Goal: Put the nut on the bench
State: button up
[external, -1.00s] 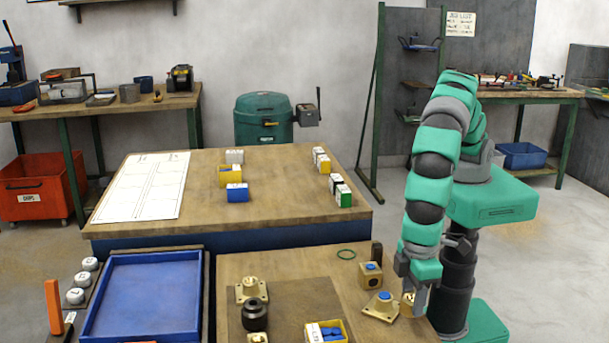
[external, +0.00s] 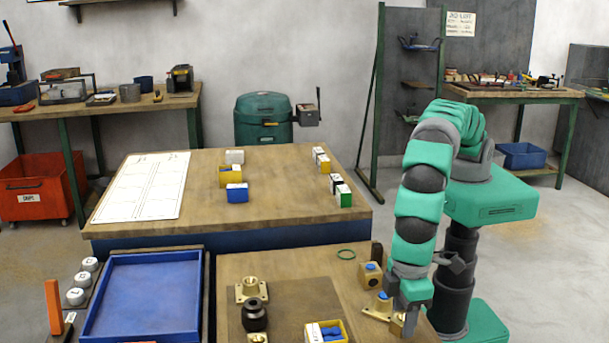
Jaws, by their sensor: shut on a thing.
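My gripper (external: 405,318) is at the right side of the front wooden bench (external: 255,268), low over its right edge. It is shut on a small brass piece, which looks like the nut (external: 398,326). My fingers hide part of the nut, and I cannot tell whether it touches the bench top. A brass flanged fitting with a blue top (external: 378,309) stands just left of the nut, very close to it.
A brass block with a blue spot (external: 370,275) stands behind the flanged fitting. Another brass flange (external: 250,289), a black knob (external: 254,316) and a yellow bin (external: 326,333) are further left. A blue tray (external: 145,300) is at left.

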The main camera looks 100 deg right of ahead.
aim_at(403, 317)
jog(key=shift+f, duration=1.55)
jog(key=o, duration=1.2)
jog(key=shift+f, duration=0.1)
jog(key=shift+o, duration=0.2)
notch_tip(403, 317, up, 12)
jog(key=shift+r, duration=0.1)
